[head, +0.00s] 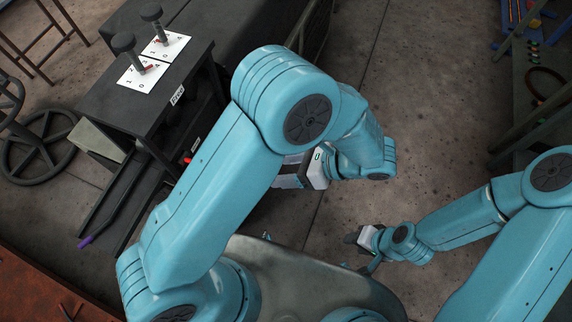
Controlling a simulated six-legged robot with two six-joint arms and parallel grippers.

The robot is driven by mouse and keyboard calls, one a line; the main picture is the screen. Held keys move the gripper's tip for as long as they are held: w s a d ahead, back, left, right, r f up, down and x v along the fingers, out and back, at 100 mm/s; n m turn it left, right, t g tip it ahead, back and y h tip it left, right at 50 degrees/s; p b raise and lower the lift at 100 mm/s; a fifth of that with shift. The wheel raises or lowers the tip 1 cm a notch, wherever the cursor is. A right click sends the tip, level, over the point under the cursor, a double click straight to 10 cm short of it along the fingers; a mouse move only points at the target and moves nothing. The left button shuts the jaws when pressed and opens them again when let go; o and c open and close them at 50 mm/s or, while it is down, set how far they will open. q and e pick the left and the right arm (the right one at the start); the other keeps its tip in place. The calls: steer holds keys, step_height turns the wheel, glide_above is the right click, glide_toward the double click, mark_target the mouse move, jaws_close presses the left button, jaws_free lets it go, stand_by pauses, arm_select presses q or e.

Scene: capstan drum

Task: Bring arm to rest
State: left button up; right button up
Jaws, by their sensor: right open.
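My left arm (215,190) rises from the lower left, bends at a high elbow and folds back down. Its gripper (292,178) is partly hidden behind the forearm, so whether its jaws are open or shut does not show. My right arm (455,222) comes in from the right and reaches left, low over my base. Its gripper (358,240) is open, small and dark at the tips, with nothing seen between the jaws. Neither gripper touches a bench or machine in this view.
A black bench (150,115) at upper left carries two dark-knobbed levers (124,44) on white numbered cards (144,76). A dark handwheel (40,140) stands left of it. A rack (545,85) stands at right. Concrete floor (420,110) between is clear.

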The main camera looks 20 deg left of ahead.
arm_select(q)
steer(key=shift+a, duration=0.2)
steer(key=shift+d, duration=0.15)
steer(key=s+d+f+n+g+h, duration=0.1)
steer(key=s+f+n+g+h, duration=0.1)
steer(key=s+f+n+h, duration=0.4)
steer(key=s+f+n+g+h, duration=0.2)
steer(key=s+f+n+h, duration=0.15)
steer(key=f+h, duration=0.35)
steer(key=w+a+f+n+t+h, duration=0.2)
steer(key=f+n+t, duration=0.3)
steer(key=n, duration=0.7)
steer(key=shift+w+a+t, duration=0.2)
steer(key=shift+w+t, duration=0.3)
steer(key=shift+t, duration=0.3)
steer(key=shift+w, duration=0.1)
